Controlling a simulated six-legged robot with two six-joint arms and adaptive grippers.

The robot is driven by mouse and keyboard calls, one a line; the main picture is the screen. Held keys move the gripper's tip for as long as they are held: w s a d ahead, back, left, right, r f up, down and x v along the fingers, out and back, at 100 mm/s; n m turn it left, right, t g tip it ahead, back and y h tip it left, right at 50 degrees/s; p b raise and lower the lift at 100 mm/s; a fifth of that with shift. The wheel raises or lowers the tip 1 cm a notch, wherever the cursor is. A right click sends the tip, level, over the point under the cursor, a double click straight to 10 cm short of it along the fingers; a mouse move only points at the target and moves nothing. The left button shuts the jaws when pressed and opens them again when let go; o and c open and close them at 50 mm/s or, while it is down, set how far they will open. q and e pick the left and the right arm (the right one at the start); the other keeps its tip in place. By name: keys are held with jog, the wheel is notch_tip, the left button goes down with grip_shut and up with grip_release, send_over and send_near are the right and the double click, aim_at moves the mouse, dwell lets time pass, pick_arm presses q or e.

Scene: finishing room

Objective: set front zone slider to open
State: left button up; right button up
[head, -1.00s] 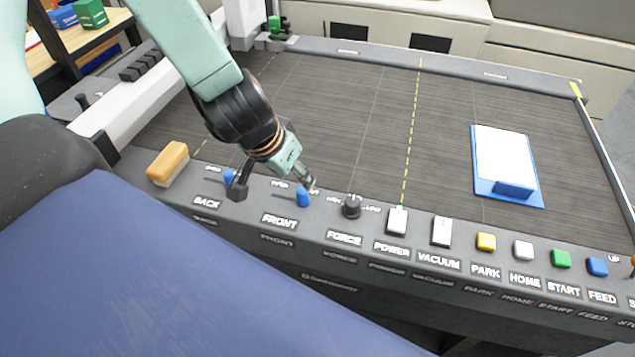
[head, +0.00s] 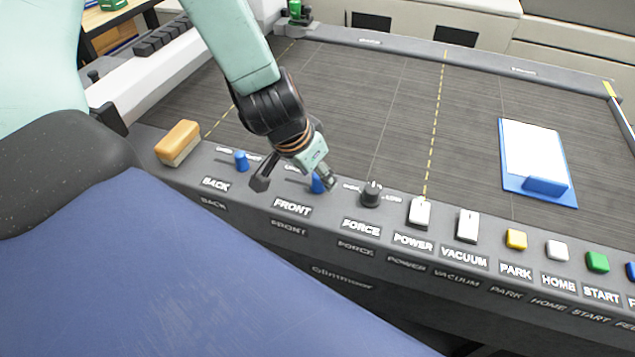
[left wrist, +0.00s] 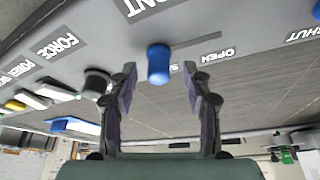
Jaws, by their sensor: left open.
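The front zone slider is a blue knob (head: 317,183) behind the FRONT label (head: 292,206) on the dark control panel. It also shows in the left wrist view (left wrist: 158,63). The knob is at the end away from the OPEN mark (left wrist: 218,55), partly covering the other mark. My left gripper (head: 295,179) is open over the slider. In the left wrist view its fingers (left wrist: 163,88) stand on either side of the knob, with visible gaps. In the head view the right-hand finger partly hides the knob. My right gripper is not in view.
The blue BACK slider (head: 241,160) and a wood-and-white block (head: 178,143) lie left. The black FORCE dial (head: 371,194) is close on the right, then the POWER switch (head: 420,212) and several buttons. A blue-and-white pad (head: 536,160) lies on the otherwise clear bed.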

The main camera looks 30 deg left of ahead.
pick_arm(q)
jog(key=shift+w+d+f+b, duration=0.25)
jog(key=shift+f+b, duration=0.1)
jog(key=shift+f, duration=0.2)
jog(key=shift+a, duration=0.2)
jog(key=shift+c, duration=0.4)
jog(key=shift+d, duration=0.1)
grip_shut()
